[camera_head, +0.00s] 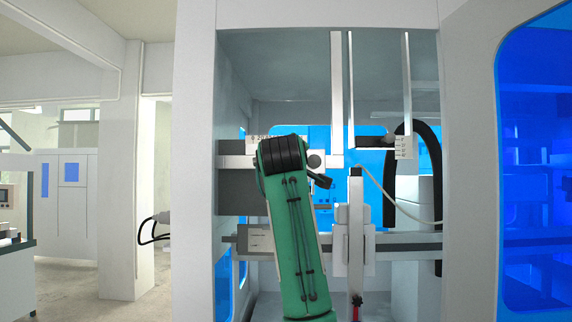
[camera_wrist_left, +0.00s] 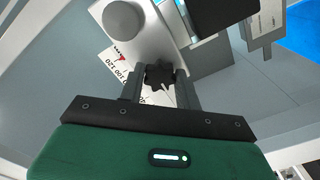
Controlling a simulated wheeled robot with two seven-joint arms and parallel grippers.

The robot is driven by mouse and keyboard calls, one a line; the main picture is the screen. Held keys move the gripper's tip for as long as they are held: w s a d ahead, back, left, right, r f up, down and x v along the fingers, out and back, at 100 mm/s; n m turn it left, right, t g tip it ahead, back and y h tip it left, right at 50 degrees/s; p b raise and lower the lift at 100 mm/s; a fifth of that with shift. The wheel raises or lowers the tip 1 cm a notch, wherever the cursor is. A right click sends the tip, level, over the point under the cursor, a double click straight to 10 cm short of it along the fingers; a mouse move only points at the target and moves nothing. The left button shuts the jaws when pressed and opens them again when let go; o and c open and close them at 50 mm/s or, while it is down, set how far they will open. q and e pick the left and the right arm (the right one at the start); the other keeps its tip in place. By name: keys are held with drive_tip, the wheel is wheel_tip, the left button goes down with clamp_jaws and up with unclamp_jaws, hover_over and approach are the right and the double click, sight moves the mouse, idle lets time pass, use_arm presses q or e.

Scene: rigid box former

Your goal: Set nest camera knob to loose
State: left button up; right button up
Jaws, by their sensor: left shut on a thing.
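A black lobed knob (camera_wrist_left: 159,75) shows in the left wrist view, in front of a pale metal bracket (camera_wrist_left: 150,45). A thin light pointer or line shows at its lower side. My left gripper (camera_wrist_left: 159,84) is around the knob, one finger on each side, shut on it. A white scale plate (camera_wrist_left: 118,62) with printed numbers and a red mark lies just behind and to the left. In the head view my green left arm reaches up into the machine bay and hides its gripper and the knob. My right gripper is in neither view.
In the head view, white walls (camera_head: 195,150) frame the bay on the left and right. Vertical rails (camera_head: 336,95) hang near my arm, and a horizontal rail (camera_head: 405,242) crosses lower down. A black hose (camera_head: 390,180) bends at the right. A round grey cap (camera_wrist_left: 124,19) sits near the knob.

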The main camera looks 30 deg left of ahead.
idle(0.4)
use_arm(q)
drive_tip(key=o, duration=1)
drive_tip(key=shift+c, duration=0.2)
drive_tip(key=b+v, duration=0.6)
drive_tip(key=v, duration=0.8)
drive_tip(key=shift+a, duration=0.2)
